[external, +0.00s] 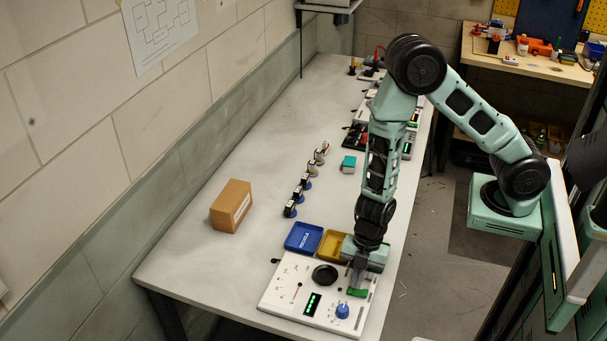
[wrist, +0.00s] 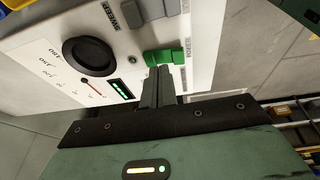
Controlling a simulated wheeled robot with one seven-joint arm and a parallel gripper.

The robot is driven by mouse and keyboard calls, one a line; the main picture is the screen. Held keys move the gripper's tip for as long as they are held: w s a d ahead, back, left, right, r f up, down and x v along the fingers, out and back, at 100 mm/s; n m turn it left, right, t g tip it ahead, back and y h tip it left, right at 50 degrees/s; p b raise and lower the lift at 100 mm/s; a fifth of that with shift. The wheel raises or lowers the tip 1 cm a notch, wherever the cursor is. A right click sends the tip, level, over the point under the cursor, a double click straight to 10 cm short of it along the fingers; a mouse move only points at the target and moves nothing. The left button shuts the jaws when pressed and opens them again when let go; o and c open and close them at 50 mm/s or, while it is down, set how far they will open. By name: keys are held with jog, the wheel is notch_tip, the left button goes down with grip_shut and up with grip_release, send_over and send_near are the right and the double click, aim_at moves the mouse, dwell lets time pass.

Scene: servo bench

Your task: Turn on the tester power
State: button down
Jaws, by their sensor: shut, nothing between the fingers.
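The tester (external: 283,290) is a white box at the near end of the bench, with a black round recess, a dial with a red needle, a blue knob (external: 342,311) and a lit green display (external: 312,304). Its green switch (external: 357,292) is at the right; the wrist view shows it as a two-part green rocker (wrist: 165,56). My gripper (external: 358,283) points down over the tester's right side. In the wrist view my gripper (wrist: 158,72) is shut and empty, its tips right beside the green switch; I cannot tell whether they touch it. The display (wrist: 123,89) shows lit green bars.
A blue tray (external: 303,237) and a yellow tray (external: 331,244) stand behind the tester. A cardboard box (external: 231,206) is at the left. Several small servos (external: 305,183) stand in a row, with a teal block (external: 348,164) beside them.

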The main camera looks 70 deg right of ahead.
notch_tip(320, 180, up, 12)
jog(key=w+d+p, duration=0.2)
jog(key=p, duration=0.3)
jog(key=shift+w+d+r, duration=0.2)
jog(key=shift+w+d, duration=0.1)
jog(key=shift+d, duration=0.1)
jog(key=s+r+m+h+b, duration=0.1)
jog(key=s+r+m+b, duration=0.2)
jog(key=s, duration=0.6)
jog(key=s+r+m+h+b, duration=0.1)
jog(key=s+r+m+b, duration=0.3)
jog(key=s+m, duration=0.3)
jog(key=shift+s+r+g+h+b, duration=0.3)
jog(key=shift+s+h+b, duration=0.1)
jog(key=shift+s+b, duration=0.4)
jog(key=shift+a, duration=0.1)
dwell(1.8)
